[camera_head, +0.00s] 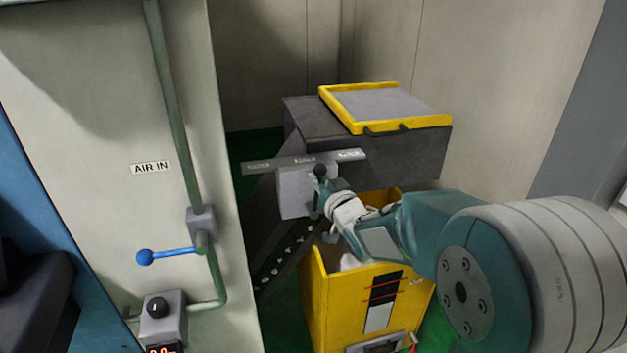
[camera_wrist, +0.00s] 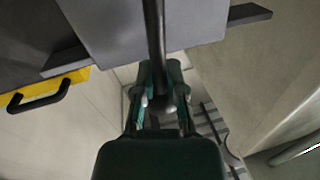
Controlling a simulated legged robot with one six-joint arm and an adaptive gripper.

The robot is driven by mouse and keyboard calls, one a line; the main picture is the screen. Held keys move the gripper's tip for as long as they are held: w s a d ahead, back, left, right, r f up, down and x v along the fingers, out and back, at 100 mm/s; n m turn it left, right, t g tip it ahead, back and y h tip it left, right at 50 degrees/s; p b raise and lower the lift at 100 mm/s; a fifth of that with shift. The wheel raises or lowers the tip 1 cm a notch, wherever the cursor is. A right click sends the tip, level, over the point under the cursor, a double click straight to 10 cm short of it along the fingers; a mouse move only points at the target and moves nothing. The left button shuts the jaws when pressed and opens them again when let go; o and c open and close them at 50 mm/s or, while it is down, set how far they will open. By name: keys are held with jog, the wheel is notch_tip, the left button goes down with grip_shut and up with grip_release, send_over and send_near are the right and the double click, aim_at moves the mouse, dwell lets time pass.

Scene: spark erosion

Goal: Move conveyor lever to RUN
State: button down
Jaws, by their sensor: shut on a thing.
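The conveyor lever (camera_head: 320,171) is a black lever with a round knob on a light grey box on the dark conveyor frame. A label strip (camera_head: 262,166) runs above the box; its words are too small to read surely. My gripper (camera_head: 322,200) is at the lever, in front of the box. In the wrist view the lever's black rod (camera_wrist: 154,30) runs down from the grey box (camera_wrist: 105,25) to between the fingers of my gripper (camera_wrist: 160,85), which is shut on it. The fingers partly hide the lever's end.
A yellow-rimmed tray (camera_head: 385,104) tops the conveyor unit. A yellow bin (camera_head: 345,310) stands below my arm. On the left, a pale panel (camera_head: 100,100) carries a green pipe, a blue-handled valve (camera_head: 147,257) and a black knob box (camera_head: 158,308). Walls stand behind.

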jog(key=shift+w+d+f+m+t, duration=0.2)
jog(key=shift+d+f+m+t, duration=0.1)
jog(key=shift+d+m, duration=0.6)
jog(key=shift+w+d+f+m+t, duration=0.2)
jog(key=shift+d+m, duration=0.35)
jog(key=shift+m, duration=0.6)
jog(key=shift+w+d+f+m+t, duration=0.3)
jog(key=shift+d+m, duration=0.45)
jog(key=shift+m, duration=0.3)
jog(key=shift+f, duration=0.1)
jog(key=c, duration=0.7)
grip_release()
jog(key=shift+d, duration=0.15)
send_near(331, 173)
jog(key=v, duration=0.6)
jog(key=shift+d+r, duration=0.1)
jog(key=shift+r, duration=0.1)
